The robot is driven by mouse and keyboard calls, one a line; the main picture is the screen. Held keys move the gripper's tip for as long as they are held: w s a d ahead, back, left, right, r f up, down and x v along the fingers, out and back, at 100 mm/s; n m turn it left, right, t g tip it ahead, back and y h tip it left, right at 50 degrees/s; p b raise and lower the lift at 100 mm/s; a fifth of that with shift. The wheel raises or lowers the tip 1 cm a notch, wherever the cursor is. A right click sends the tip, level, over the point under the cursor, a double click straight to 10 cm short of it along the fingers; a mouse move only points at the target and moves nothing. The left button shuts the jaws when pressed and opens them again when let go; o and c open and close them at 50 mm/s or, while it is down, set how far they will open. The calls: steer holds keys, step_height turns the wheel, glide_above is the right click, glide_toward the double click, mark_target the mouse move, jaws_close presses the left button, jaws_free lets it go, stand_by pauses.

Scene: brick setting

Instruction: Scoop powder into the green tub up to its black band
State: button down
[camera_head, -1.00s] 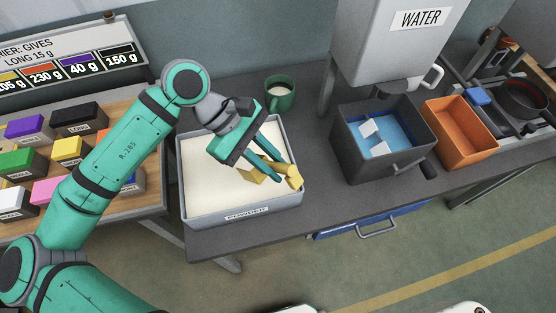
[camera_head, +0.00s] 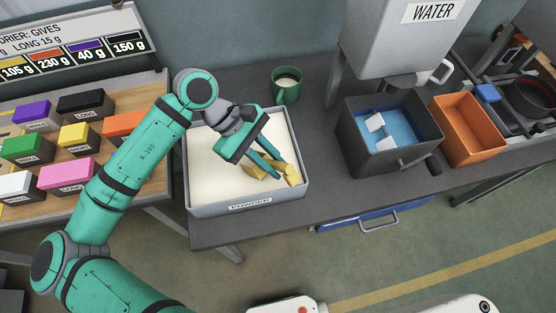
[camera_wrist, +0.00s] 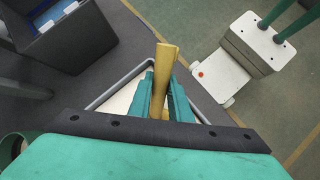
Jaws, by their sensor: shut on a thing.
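The green tub (camera_head: 286,91) stands on the dark bench behind the powder bin, with pale powder visible inside it. Its black band cannot be made out. The wide grey powder bin (camera_head: 250,208) holds white powder with a flat-looking surface. My gripper (camera_head: 279,172) is over the right part of the bin, shut on a yellow scoop (camera_head: 291,172). In the wrist view the scoop's yellow handle (camera_wrist: 161,75) stands between the two green fingers. The scoop is low, near or at the powder; whether it touches, and what it holds, I cannot tell.
A dark box with blue water (camera_head: 385,167) stands under the water dispenser (camera_head: 388,40). An orange bin (camera_head: 467,130) is to its right. Several coloured blocks (camera_head: 68,176) lie on a wooden table at left. Bare bench lies between powder bin and water box.

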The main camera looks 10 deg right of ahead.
steer(key=shift+w+a+f, duration=0.3)
steer(key=shift+w+f, duration=0.05)
steer(key=shift+f, duration=0.25)
steer(key=shift+w+a+f, duration=0.25)
steer(key=shift+w+f, duration=0.1)
steer(key=shift+f, duration=0.3)
steer(key=shift+w+a+f, duration=0.3)
steer(key=shift+w+f, duration=0.05)
steer(key=shift+f, duration=0.25)
steer(key=shift+w+a+f+t+y, duration=0.4)
steer(key=shift+w+f+t+y, duration=0.15)
steer(key=shift+f, duration=0.1)
steer(key=shift+w+a+f+t+y, duration=0.35)
steer(key=shift+w+f+t+y, duration=0.1)
steer(key=shift+f+t, duration=0.15)
steer(key=shift+w+a+f+m+t+y, duration=0.15)
steer(key=shift+w+a+f+t+y, duration=0.15)
steer(key=shift+w+f+t+y, duration=0.25)
steer(key=shift+w+a+f+m+t+y, duration=0.15)
steer(key=shift+w+a+f+t+y, duration=0.15)
steer(key=shift+f+t, duration=0.3)
step_height(320, 180, up, 10)
steer(key=t, duration=0.1)
steer(key=shift+s+d+f+y, duration=0.15)
steer(key=shift+s+d+y, duration=0.1)
steer(key=shift+y, duration=0.2)
